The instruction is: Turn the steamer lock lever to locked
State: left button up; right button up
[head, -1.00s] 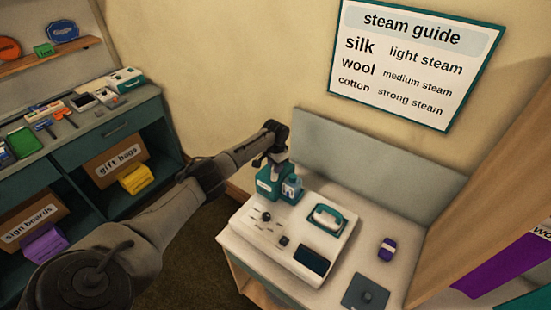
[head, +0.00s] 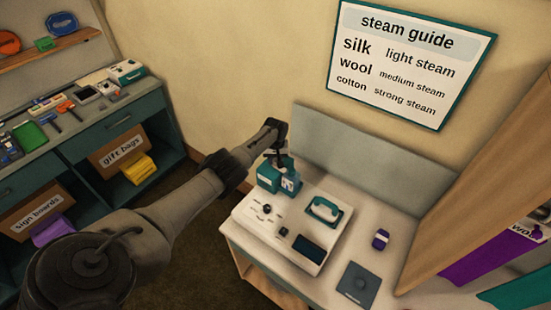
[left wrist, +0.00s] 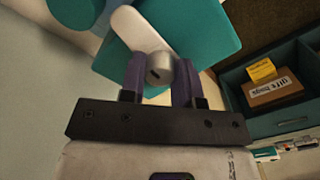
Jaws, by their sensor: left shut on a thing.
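The steamer (head: 285,232) is a white base unit with a teal tank (head: 268,180) at its back left, on a pale counter. The lock lever (left wrist: 128,25) is a white bar with a round silver hub, set against teal parts in the left wrist view. My left gripper (head: 279,159) is at the teal tank in the head view. In the left wrist view its purple fingers (left wrist: 160,80) are shut on the lever, one on each side of the silver hub. The lever is too small and covered to make out in the head view. My right gripper is out of view.
A teal-and-white iron (head: 323,210) rests on the base unit. A small purple item (head: 380,239) and a dark grey pad (head: 359,284) lie on the counter to the right. A wooden panel (head: 470,150) stands at the right. A backboard (head: 365,160) rises behind.

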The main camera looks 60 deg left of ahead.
pick_arm(q)
jog(key=shift+r+n, duration=0.1)
jog(key=shift+n, duration=0.8)
jog(key=o, duration=0.9)
